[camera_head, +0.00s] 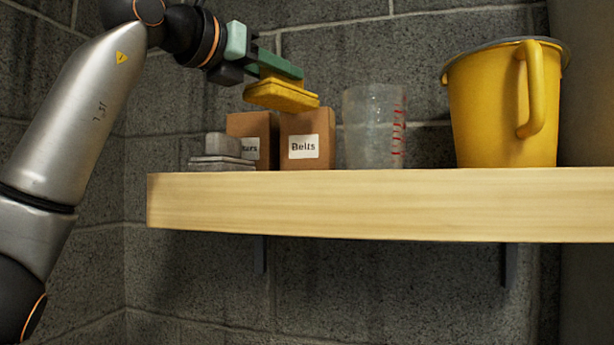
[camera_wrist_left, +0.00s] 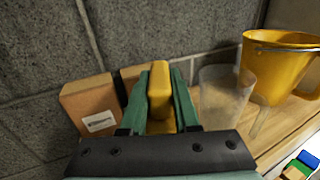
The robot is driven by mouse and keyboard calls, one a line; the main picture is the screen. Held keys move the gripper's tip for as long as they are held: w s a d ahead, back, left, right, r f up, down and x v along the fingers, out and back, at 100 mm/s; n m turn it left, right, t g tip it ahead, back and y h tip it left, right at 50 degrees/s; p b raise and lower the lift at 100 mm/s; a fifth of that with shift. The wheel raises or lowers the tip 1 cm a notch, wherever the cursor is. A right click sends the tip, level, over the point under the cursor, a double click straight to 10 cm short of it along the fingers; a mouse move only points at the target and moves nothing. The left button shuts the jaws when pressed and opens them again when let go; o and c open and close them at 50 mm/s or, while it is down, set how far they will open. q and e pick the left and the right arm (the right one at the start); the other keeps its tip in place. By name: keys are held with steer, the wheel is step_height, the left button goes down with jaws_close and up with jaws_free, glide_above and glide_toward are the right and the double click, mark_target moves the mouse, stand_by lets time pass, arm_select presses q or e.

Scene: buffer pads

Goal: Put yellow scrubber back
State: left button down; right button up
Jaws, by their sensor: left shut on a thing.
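The yellow scrubber (camera_head: 281,95) is held in my left gripper (camera_head: 280,70), above the shelf and in front of the cardboard boxes. In the left wrist view the yellow scrubber (camera_wrist_left: 160,88) sits between the two green fingers of my left gripper (camera_wrist_left: 160,100), which are shut on it. A grey stack of pads (camera_head: 221,152) lies at the left end of the wooden shelf (camera_head: 380,205), below and left of the scrubber. My right gripper is in neither view.
Two cardboard boxes, one labelled Belts (camera_head: 307,135) and one partly hidden (camera_head: 250,125), stand on the shelf. Right of them are a clear measuring cup (camera_head: 374,128) and a yellow bucket (camera_head: 500,110). Small coloured blocks (camera_wrist_left: 300,165) show at the wrist view's lower right.

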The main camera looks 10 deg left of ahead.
mark_target(281, 105)
arm_select(q)
steer(key=shift+w+d, duration=0.25)
steer(key=shift+w, duration=0.05)
steer(key=shift+f, duration=0.35)
steer(key=f, duration=0.2)
steer(key=f+b, duration=0.1)
steer(key=f, duration=0.1)
steer(key=shift+s+a+f, duration=0.15)
steer(key=shift+s+f, duration=0.05)
steer(key=shift+f, duration=0.15)
steer(key=shift+f+b, duration=0.7)
steer(key=shift+f, duration=1.55)
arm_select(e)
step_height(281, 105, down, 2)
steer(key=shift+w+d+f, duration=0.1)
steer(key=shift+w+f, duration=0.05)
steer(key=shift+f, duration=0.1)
arm_select(q)
steer(key=shift+f, duration=0.2)
steer(key=c, duration=0.6)
jaws_free()
steer(key=shift+c, duration=0.2)
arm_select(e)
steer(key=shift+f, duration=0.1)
